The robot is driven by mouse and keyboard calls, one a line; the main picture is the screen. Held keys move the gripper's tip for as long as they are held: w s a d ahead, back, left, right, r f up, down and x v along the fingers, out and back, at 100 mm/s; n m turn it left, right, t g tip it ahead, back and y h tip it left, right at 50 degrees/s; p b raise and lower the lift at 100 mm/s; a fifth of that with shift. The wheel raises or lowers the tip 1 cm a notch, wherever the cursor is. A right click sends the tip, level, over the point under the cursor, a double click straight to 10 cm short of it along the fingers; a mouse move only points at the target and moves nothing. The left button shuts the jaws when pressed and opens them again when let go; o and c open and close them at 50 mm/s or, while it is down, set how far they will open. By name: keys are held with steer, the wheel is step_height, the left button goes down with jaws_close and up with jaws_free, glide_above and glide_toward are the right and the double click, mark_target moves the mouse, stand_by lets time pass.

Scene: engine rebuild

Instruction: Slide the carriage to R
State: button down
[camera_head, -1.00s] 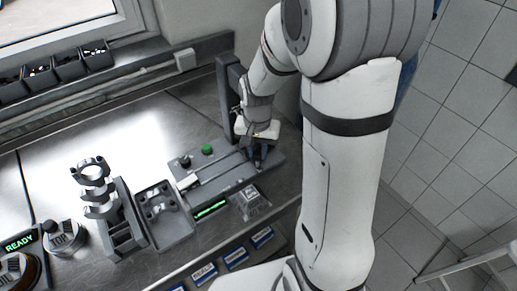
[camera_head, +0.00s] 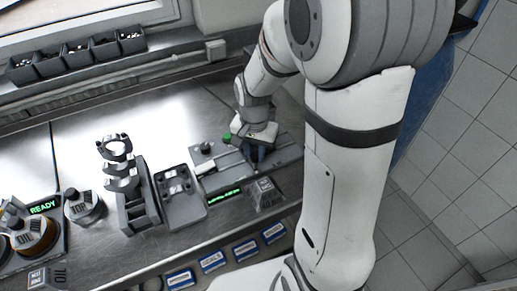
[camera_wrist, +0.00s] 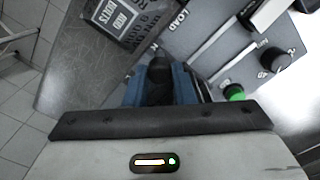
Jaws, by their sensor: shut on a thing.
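My gripper (camera_wrist: 160,88) has its blue fingers closed on the dark round knob (camera_wrist: 159,68) of the carriage in the wrist view. In the head view my gripper (camera_head: 254,153) is low over the right half of a grey fixture plate (camera_head: 288,151). The fingers hide most of the carriage. The same plate fills the upper right of the wrist view, with a light slot or rail (camera_wrist: 213,38) and the word LOAD. A small mark beside the black knob (camera_wrist: 274,60) is too blurred to read surely.
A green button (camera_wrist: 234,92) is close right of the fingers. A labelled block (camera_wrist: 118,18) stands beside the plate. In the head view, a grey tray (camera_head: 181,208), a stand with metal rings (camera_head: 122,180) and a lit green display (camera_head: 223,196) are to the left.

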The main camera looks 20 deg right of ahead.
steer(key=shift+w+r, duration=0.1)
steer(key=c, duration=1.2)
jaws_free()
steer(key=shift+r, duration=0.25)
step_height(320, 180, up, 7)
steer(key=shift+r+b, duration=0.1)
steer(key=shift+b, duration=0.2)
